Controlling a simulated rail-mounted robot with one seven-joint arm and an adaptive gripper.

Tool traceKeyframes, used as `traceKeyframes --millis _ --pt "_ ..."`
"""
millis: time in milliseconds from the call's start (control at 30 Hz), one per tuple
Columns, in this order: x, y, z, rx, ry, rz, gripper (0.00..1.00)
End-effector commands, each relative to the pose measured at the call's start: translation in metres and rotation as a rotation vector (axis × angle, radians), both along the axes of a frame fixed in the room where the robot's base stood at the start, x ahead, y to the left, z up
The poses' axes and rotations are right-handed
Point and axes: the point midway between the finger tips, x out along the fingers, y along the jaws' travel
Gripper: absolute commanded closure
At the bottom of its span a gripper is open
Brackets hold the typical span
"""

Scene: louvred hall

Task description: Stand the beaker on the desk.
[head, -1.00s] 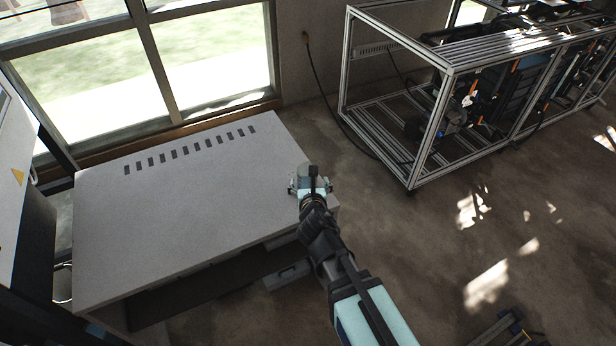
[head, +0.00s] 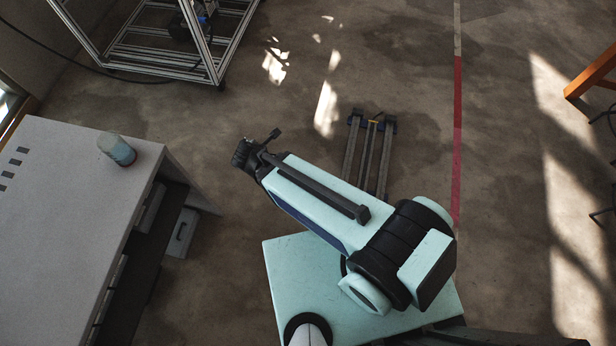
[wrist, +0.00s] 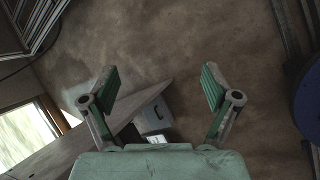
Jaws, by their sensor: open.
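The beaker (head: 117,149) is a small pale cylinder with a bluish lower part. My gripper (head: 243,154) is to the right of the desk, over the floor, clear of the beaker. In the wrist view my gripper (wrist: 160,82) has its two green-padded fingers wide apart with nothing between them. The desk (wrist: 90,138) also shows there at lower left, but I cannot make out the beaker in that view.
A metal profile frame (head: 150,45) stands on the floor beyond the desk. A grey box (head: 181,232) sits under the desk's right side. Dark rails (head: 368,150) lie on the floor behind my arm. An orange frame (head: 590,72) is at far right.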

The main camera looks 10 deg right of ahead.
Motion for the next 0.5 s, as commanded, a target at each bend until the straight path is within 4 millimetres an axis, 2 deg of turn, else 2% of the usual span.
traceKeyframes --millis 33,100,167,200,333,400,500 --pt "-0.013 -0.036 -0.023 0.025 0.067 -0.172 0.12" --pt "-0.035 -0.076 -0.049 0.062 0.147 -0.415 0.12" --pt "-0.058 -0.107 -0.069 0.087 0.212 -0.624 0.12" --pt "-0.075 -0.126 -0.08 0.099 0.25 -0.766 0.12" --pt "-0.139 -0.175 -0.112 0.111 0.365 -1.228 0.12" --pt "-0.174 -0.192 -0.123 0.102 0.418 -1.466 0.12" --pt "-0.219 -0.206 -0.133 0.07 0.476 -1.764 0.12"
